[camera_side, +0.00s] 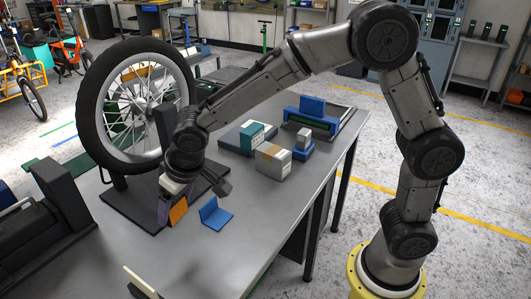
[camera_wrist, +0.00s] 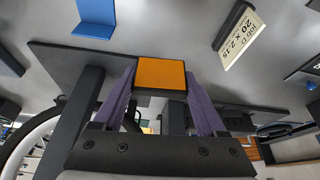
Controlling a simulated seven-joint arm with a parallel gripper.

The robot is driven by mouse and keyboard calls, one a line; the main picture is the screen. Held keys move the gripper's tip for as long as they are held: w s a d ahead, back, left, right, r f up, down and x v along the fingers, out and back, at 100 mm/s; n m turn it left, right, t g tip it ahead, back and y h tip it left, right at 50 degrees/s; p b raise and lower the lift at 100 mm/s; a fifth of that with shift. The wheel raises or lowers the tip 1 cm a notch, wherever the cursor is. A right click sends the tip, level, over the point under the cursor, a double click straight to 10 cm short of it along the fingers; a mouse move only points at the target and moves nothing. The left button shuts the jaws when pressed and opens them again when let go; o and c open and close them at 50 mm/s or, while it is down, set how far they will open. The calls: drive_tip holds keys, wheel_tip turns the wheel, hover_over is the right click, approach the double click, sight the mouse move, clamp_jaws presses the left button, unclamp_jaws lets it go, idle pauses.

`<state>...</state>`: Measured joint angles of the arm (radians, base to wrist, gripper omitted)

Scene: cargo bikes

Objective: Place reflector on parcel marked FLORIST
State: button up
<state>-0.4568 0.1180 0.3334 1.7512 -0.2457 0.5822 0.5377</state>
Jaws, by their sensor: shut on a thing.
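My gripper (camera_side: 170,212) is low over the near left part of the workbench, beside the wheel stand. Its purple fingers are shut on an orange square reflector (camera_side: 179,211). The wrist view shows the reflector (camera_wrist: 161,73) between the fingertips (camera_wrist: 161,85). Box-like parcels stand farther back on the bench: a teal and white box (camera_side: 250,138), a tan and grey-white box (camera_side: 273,161), and a small pale box (camera_side: 304,135) on a blue piece. No FLORIST marking can be read on any of them.
A large spoked wheel (camera_side: 92,110) stands upright left of my gripper. A blue angled bracket (camera_side: 215,214) lies just right of the gripper. A cream sign reading 20 x 2.15 (camera_wrist: 242,35) stands near the bench's front. Bare bench lies between bracket and parcels.

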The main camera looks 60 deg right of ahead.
drive_tip(key=s+d+r+m+h, duration=0.1)
drive_tip(key=s+d+r+m, duration=0.25)
drive_tip(key=d, duration=0.75)
drive_tip(key=s+d+r+m+g+h, duration=0.1)
drive_tip(key=s+d+r+m, duration=0.3)
drive_tip(key=d, duration=0.7)
drive_tip(key=s+d+r+m+h, duration=0.25)
drive_tip(key=s+d, duration=0.35)
drive_tip(key=d, duration=0.4)
approach(272, 147)
drive_tip(key=shift+w+d+y, duration=0.3)
drive_tip(key=shift+d+y, duration=0.15)
drive_tip(key=shift+d, duration=0.4)
drive_tip(key=shift+w+d+f, duration=0.15)
drive_tip(key=shift+w+f, duration=0.15)
drive_tip(key=shift+f, duration=0.15)
drive_tip(key=shift+s+a+x, duration=0.15)
drive_tip(key=shift+x, duration=0.8)
drive_tip(key=shift+s+a+x, duration=0.1)
drive_tip(key=shift+a+x, duration=0.1)
drive_tip(key=shift+x, duration=0.7)
drive_tip(key=shift+f, duration=0.4)
drive_tip(key=o, duration=1.3)
drive_tip(key=shift+c, duration=0.2)
